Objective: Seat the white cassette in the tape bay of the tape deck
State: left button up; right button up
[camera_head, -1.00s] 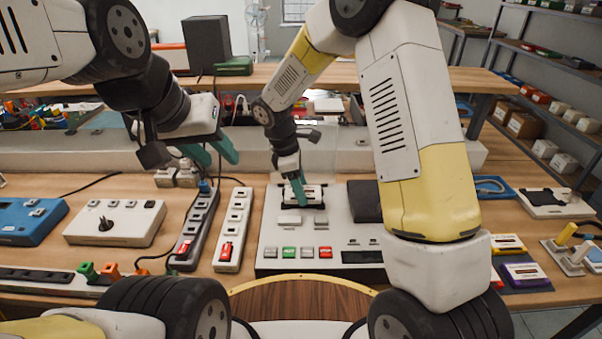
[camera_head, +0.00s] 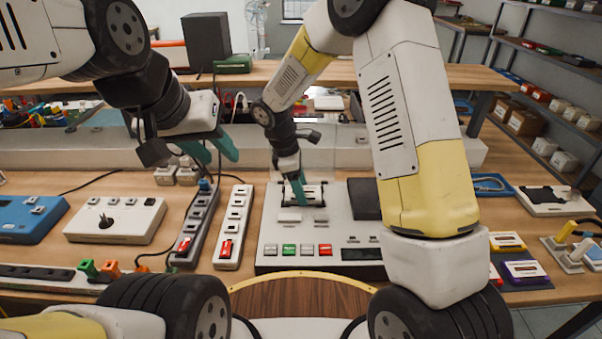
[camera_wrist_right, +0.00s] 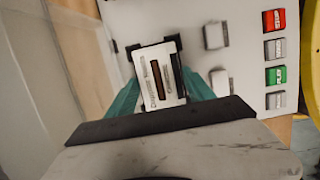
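The tape deck (camera_head: 335,235) is a pale box with a row of keys along its front. Its dark-edged tape bay (camera_wrist_right: 116,46) is near the back of the deck. The white cassette (camera_wrist_right: 160,76) lies at the bay, with dark edges of the bay around it; its seating depth is unclear. My right gripper (camera_wrist_right: 160,88) has its teal fingers against both sides of the cassette, and one finger (camera_head: 298,190) shows over the bay in the head view. My left gripper (camera_head: 216,150) is open and empty above the back of the bench, left of the deck.
Power strips (camera_head: 233,225) stand left of the deck, with a white control box (camera_head: 115,222) and a blue box (camera_head: 27,218) further left. Other cassettes (camera_head: 525,272) lie at the right. A clear panel (camera_wrist_right: 50,60) stands close beside the right gripper.

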jog(key=o, duration=0.3)
jog(key=shift+o, duration=0.2)
jog(key=v, duration=0.7)
jog(key=shift+a+r, duration=0.1)
jog(key=shift+r, duration=0.2)
notch_tip(320, 180, up, 6)
jog(key=shift+r, duration=0.1)
dwell(0.8)
